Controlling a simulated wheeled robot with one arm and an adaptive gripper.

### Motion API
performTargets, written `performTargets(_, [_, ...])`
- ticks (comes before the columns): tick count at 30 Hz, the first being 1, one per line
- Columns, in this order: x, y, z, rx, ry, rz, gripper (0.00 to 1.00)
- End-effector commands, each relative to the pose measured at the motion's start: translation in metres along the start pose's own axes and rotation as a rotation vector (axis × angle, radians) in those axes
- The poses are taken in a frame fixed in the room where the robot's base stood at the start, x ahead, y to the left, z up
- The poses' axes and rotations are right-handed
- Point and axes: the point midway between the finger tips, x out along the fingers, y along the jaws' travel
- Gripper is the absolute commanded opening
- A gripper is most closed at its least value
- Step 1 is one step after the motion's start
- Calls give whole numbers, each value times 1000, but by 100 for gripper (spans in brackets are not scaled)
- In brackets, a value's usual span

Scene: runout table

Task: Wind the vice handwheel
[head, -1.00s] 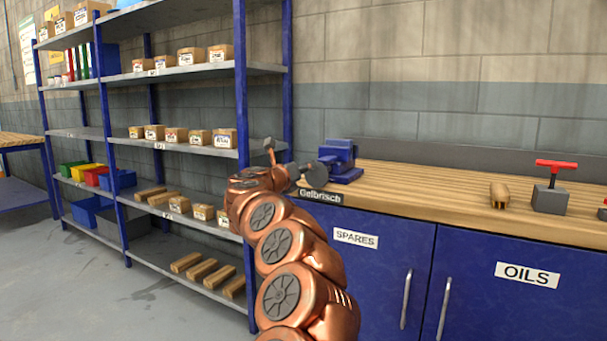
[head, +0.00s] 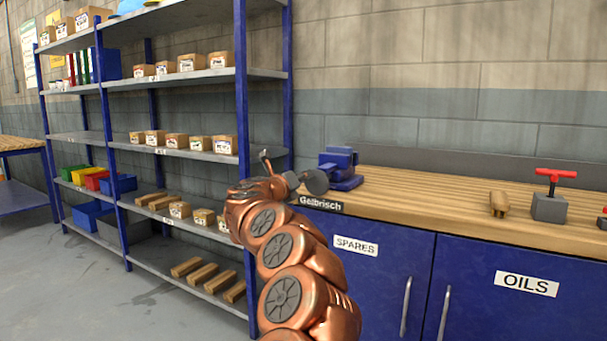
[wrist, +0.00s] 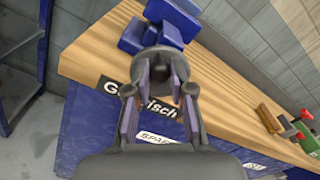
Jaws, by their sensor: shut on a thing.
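The blue vice (head: 341,167) is mounted at the left end of the wooden bench. Its grey round handwheel (head: 316,181) faces left, toward my arm. In the wrist view the vice (wrist: 160,28) is at the top, with the handwheel (wrist: 157,61) just below it. My gripper (wrist: 160,92) is shut on the handwheel, with one finger on each side. In the head view my gripper (head: 292,181) is small and partly hidden by my copper wrist. The wheel's turn angle cannot be told.
The wooden bench top (head: 420,199) has a wooden block (head: 498,204) and a grey block with a red T-handle (head: 550,205) at right. Blue cupboards (head: 380,275) stand below. A blue-framed shelf rack (head: 243,110) with boxes stands close at left. Bare floor lies at lower left.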

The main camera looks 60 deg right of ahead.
Motion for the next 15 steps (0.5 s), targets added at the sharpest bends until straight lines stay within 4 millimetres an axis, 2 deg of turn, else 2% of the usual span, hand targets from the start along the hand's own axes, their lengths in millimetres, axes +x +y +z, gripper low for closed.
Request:
performTargets(6, [1,4,0,-128,4,2,0])
performTargets(15, [0,6,-2,-157,3,2,0])
